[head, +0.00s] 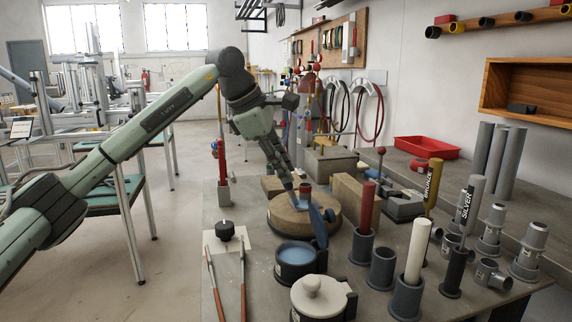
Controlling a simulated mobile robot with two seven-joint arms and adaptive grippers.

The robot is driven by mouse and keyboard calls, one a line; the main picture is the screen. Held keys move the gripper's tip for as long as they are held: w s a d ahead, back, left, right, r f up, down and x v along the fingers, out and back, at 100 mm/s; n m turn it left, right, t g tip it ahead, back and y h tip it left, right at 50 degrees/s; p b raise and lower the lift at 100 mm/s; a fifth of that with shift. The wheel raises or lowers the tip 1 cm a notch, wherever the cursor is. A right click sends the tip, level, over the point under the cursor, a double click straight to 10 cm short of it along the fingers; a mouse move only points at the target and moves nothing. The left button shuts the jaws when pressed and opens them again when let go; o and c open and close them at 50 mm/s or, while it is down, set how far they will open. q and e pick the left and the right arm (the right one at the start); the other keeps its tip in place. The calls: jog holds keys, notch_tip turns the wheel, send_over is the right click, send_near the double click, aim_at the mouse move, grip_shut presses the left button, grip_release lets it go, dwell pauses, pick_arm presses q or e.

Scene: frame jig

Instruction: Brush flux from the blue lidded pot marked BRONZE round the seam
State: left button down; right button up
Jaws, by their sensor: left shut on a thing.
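The flux pot (296,261) stands near the front of the bench, a dark cup with blue flux inside. Its blue lid (319,228) stands open and upright at its back right; I cannot read the pot's marking. Behind it a round wooden turntable (328,201) carries a short red-brown and grey tube (306,193), where a seam cannot be made out. My left gripper (296,187) points down just beside the tube, above the turntable. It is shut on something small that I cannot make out. No brush shows clearly. My right gripper is out of view.
A white lidded pot (317,298) stands in front. Upright holders with red, white, BRONZE and SILVER rods (469,203) crowd the right, with grey pipe fittings (530,245) beyond. A red tray (427,147) sits behind.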

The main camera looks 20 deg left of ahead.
pick_arm(q)
jog(key=shift+w+a+f, duration=0.15)
jog(key=shift+w+a, duration=0.15)
jog(key=shift+s+d+b, duration=0.35)
jog(key=shift+s+d, duration=0.65)
jog(key=shift+s, duration=0.25)
dwell(0.5)
jog(key=shift+r, duration=0.2)
notch_tip(320, 180, up, 7)
jog(key=p, duration=0.1)
jog(key=shift+p, duration=0.35)
